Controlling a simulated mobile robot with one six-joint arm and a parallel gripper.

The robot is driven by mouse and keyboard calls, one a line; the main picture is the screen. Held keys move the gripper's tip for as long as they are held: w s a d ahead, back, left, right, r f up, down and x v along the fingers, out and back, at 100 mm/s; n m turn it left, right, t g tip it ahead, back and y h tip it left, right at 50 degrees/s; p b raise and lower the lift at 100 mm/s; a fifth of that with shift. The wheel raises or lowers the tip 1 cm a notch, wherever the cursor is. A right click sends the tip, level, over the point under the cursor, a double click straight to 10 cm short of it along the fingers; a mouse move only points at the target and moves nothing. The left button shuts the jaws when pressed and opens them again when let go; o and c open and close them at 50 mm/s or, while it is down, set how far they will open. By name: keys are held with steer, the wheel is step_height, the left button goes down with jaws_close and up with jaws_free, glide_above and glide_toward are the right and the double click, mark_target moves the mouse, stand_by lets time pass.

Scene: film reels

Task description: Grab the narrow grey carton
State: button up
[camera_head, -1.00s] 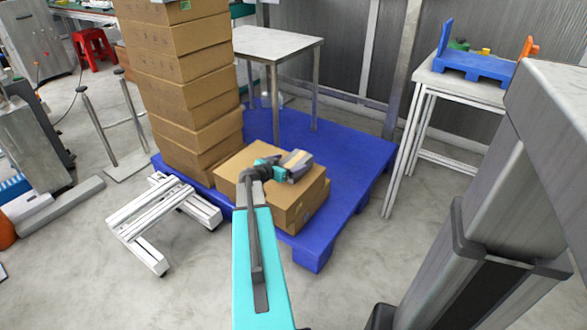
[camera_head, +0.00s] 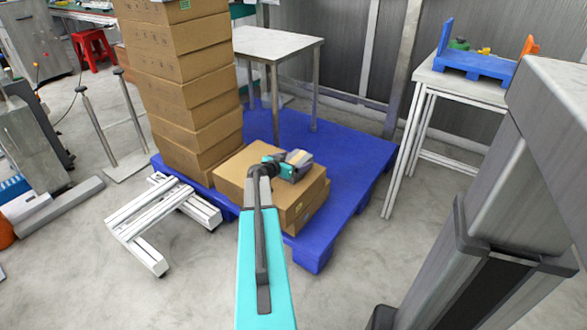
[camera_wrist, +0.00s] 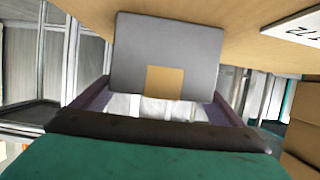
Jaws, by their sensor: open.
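The narrow grey carton (camera_head: 300,157), grey with a tan patch, is on top of a brown cardboard box (camera_head: 235,175) on the blue pallet. In the wrist view the carton (camera_wrist: 195,50) shows its grey face with a tan square, centred ahead of my gripper (camera_wrist: 163,92). The two jaws are open, one toward each side of the carton, with a gap showing between the carton and the palm. In the head view my gripper (camera_head: 285,171) is right at the carton and partly hides it. I cannot tell whether the jaws touch it.
A tall stack of brown boxes (camera_head: 185,85) stands left of the gripper on the blue pallet (camera_head: 350,160). A small table (camera_head: 275,42) is behind. A white-legged table (camera_head: 475,88) with a blue tray stands right. The pallet's right part is clear.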

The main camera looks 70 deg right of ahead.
mark_target(294, 160)
steer(key=c, duration=1.4)
steer(key=shift+r, duration=0.2)
steer(key=shift+r+p, duration=0.3)
steer(key=shift+r, duration=0.35)
step_height(294, 160, up, 2)
steer(key=shift+r+p, duration=0.2)
steer(key=shift+p, duration=0.15)
steer(key=s+a, duration=0.2)
steer(key=a, duration=0.2)
steer(key=s+a, duration=0.3)
steer(key=a, duration=0.2)
steer(key=s+a+r, duration=0.1)
steer(key=s+a, duration=0.2)
steer(key=a, duration=0.1)
steer(key=shift+s+a, duration=0.25)
steer(key=shift+a, duration=0.05)
